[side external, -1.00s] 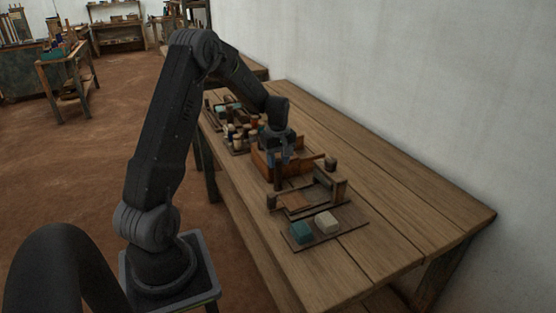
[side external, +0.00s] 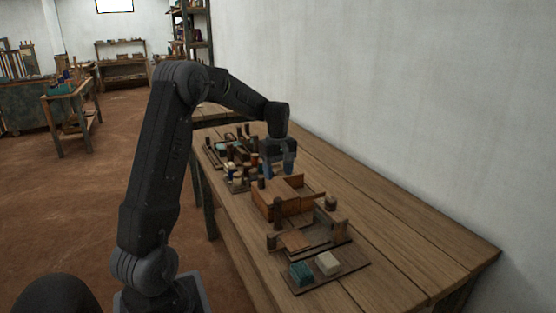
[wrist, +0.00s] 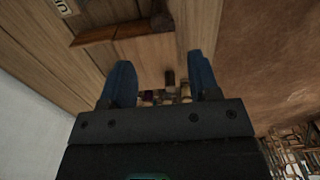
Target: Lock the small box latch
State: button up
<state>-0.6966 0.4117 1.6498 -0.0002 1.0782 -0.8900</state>
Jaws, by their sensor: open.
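The small box (side external: 267,206) is orange-brown wood and stands on the bench in the side view. Upright panels rise from it, and part of its inside shows. Its latch is too small to make out. My gripper (side external: 279,171) is above the box's far edge, beside the spools, with its blue fingers pointing down. In the wrist view, my gripper (wrist: 161,82) has its two blue fingers spread wide with nothing held between them. Small spools (wrist: 160,97) show beyond the gap, lower down.
A tray of spools and small jars (side external: 236,172) stands beyond the box. Nearer are a low wooden frame with posts (side external: 330,229), a teal block (side external: 300,273) and a pale block (side external: 327,263). The bench's right side (side external: 420,240) is clear, with a wall behind.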

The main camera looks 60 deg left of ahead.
notch_tip(320, 180, up, 4)
dwell(0.5)
jog(key=s+d+r+m+t, duration=0.1)
jog(key=s+d+r+m, duration=0.2)
jog(key=d, duration=0.5)
jog(key=s+d+r+m+t, duration=0.1)
jog(key=d+r+m, duration=0.35)
jog(key=d, duration=0.45)
jog(key=s+d+f+m+t, duration=0.2)
jog(key=s+d+m+t, duration=0.1)
jog(key=s+d+m, duration=0.7)
jog(key=shift+s+d+f+m+t, duration=0.3)
jog(key=shift+s+d+f+m, duration=0.05)
jog(key=shift+s+d, duration=1.2)
